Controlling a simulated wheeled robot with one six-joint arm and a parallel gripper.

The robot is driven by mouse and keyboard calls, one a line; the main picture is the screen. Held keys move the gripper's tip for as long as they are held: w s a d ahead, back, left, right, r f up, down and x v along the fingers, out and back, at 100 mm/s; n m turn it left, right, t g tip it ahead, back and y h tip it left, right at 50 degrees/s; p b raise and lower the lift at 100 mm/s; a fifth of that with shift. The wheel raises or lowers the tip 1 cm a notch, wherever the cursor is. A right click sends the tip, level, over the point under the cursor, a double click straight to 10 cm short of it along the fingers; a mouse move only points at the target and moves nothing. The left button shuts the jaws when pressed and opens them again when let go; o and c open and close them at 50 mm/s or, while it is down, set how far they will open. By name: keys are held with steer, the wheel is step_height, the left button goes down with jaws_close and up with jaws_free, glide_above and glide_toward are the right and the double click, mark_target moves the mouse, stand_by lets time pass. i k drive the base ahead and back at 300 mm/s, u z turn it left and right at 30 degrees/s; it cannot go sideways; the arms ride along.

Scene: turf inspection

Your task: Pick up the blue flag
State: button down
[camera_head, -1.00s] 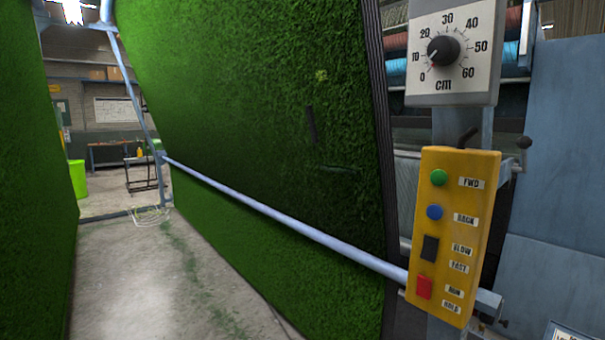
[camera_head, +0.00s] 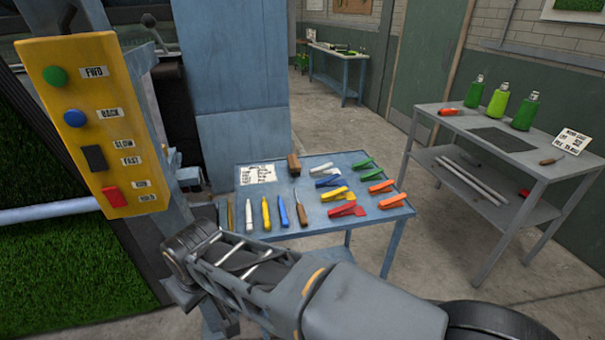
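A blue flag-like piece (camera_head: 328,181) lies on the blue-grey table (camera_head: 330,228), towards the back middle of its top, close to a white piece (camera_head: 325,170). At this size I cannot make out its exact shape. A slim blue tool (camera_head: 283,211), like a marker, lies nearer the front left among other slim tools. My arm crosses the lower middle of the view, in front of the table. I cannot make out my gripper's fingertips, and nothing on the table is touched by the arm.
Green, orange, yellow and red pieces (camera_head: 342,210) lie around the blue one, with a brown block (camera_head: 294,165) behind. A yellow control box (camera_head: 95,120) stands at left. A grey bench (camera_head: 490,150) with green bottles (camera_head: 498,101) stands at right. Open floor lies between.

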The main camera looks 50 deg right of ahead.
mark_target(326, 183)
steer(key=z, duration=1.95)
steer(key=k, duration=0.5)
steer(key=z, duration=1.6)
steer(key=i, duration=1.2)
steer(key=u, duration=2.65)
steer(key=i, duration=0.5)
